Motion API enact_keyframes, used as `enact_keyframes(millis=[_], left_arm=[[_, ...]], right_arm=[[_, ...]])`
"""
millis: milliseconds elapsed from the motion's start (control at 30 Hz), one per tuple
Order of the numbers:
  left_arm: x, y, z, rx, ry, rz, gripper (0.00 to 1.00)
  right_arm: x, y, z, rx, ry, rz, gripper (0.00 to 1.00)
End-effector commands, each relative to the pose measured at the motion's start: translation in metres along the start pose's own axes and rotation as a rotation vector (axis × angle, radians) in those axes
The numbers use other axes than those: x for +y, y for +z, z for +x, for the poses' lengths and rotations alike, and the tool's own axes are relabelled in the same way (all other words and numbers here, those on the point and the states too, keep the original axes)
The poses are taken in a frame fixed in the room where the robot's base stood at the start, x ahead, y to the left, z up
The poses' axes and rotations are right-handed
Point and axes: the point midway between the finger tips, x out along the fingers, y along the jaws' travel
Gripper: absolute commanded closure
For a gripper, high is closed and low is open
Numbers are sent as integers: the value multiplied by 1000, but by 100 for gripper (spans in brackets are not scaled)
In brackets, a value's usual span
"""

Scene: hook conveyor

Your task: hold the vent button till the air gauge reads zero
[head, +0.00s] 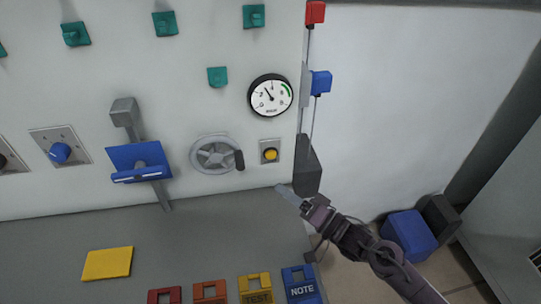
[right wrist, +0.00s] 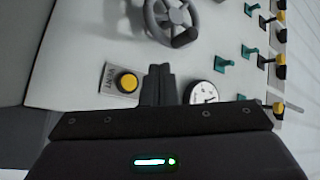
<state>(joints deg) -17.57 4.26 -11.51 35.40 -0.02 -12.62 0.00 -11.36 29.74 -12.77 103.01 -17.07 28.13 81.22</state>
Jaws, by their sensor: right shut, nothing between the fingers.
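The vent button is a yellow round button (head: 270,154) on a small grey plate on the white wall panel. My left gripper is not in view.
A handwheel (head: 217,154) is left of the button. A dark block hangs on rods with red and blue (head: 320,82) parts to the right. A grey counter (head: 200,235) below holds a yellow pad (head: 108,263) and coloured tags. A blue box (head: 408,235) stands on the floor.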

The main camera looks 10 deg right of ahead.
Motion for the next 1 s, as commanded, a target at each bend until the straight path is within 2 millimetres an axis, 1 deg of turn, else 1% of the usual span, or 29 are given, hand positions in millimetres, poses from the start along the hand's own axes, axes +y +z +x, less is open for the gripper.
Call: enact_keyframes(millis=[67, 433, 533, 700, 1000], left_arm=[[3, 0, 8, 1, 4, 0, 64], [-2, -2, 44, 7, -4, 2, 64], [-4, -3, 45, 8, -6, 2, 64], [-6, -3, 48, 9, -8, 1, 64], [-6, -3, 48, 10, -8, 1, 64]], right_arm=[[6, -2, 4, 1, -3, -3, 100], [33, -27, 39, 1, -2, -4, 100], [37, -34, 48, 2, 0, -3, 100], [42, -41, 56, 1, 0, -1, 100], [43, -43, 59, 1, 0, 0, 100]])
